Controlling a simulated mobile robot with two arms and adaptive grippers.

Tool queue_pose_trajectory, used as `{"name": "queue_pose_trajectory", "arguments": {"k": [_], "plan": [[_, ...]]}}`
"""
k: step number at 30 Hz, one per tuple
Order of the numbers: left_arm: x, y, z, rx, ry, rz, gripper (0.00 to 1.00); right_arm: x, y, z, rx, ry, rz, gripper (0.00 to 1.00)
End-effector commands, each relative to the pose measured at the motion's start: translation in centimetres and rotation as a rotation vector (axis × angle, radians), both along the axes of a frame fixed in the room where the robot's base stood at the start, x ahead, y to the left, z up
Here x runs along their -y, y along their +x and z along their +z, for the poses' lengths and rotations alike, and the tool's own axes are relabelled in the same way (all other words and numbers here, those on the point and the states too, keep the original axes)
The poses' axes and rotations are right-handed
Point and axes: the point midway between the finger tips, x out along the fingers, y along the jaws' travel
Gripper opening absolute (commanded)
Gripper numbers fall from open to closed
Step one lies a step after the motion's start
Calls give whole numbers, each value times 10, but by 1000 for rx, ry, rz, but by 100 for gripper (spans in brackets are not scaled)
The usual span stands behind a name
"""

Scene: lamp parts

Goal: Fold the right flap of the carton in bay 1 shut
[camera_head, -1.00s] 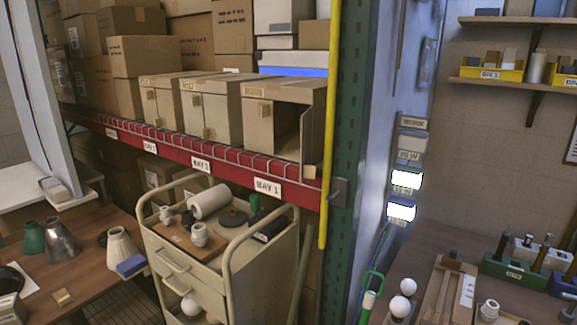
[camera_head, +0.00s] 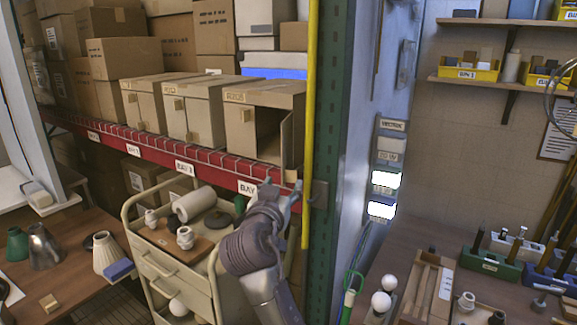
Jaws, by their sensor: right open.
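The carton (camera_head: 270,93) in bay 1 stands on the red-edged shelf, at the right end of the row. The left part of its front is closed by a flap (camera_head: 241,132) with a small tan tab. Its right flap (camera_head: 287,146) stands open, swung out toward the front, and the dark inside shows beside it. My right gripper (camera_head: 283,189) is open and empty, just below and in front of the right flap, by the shelf edge. I cannot tell whether it touches anything. My left gripper is not in view.
The yellow post guard (camera_head: 309,120) and green rack upright (camera_head: 332,150) stand close right of the carton. The red shelf beam (camera_head: 150,152) runs below it. A cart (camera_head: 150,255) with lamp parts stands below left. Another closed carton (camera_head: 190,112) is its left neighbour.

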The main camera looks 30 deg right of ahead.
Motion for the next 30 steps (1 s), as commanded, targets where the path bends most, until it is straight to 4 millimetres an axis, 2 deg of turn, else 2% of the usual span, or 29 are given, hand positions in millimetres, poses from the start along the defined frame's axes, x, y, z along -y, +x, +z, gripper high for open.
{"name": "queue_pose_trajectory", "arguments": {"k": [1,3,12,25,30], "plan": [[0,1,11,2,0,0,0,8,10,6,-2,-5,-2,58],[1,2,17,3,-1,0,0,18,21,6,-2,-5,-2,58],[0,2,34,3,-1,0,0,47,57,2,-3,-2,1,58],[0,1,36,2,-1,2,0,53,64,0,-1,-1,2,58],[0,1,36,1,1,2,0,53,64,0,-1,-1,2,30]]}}
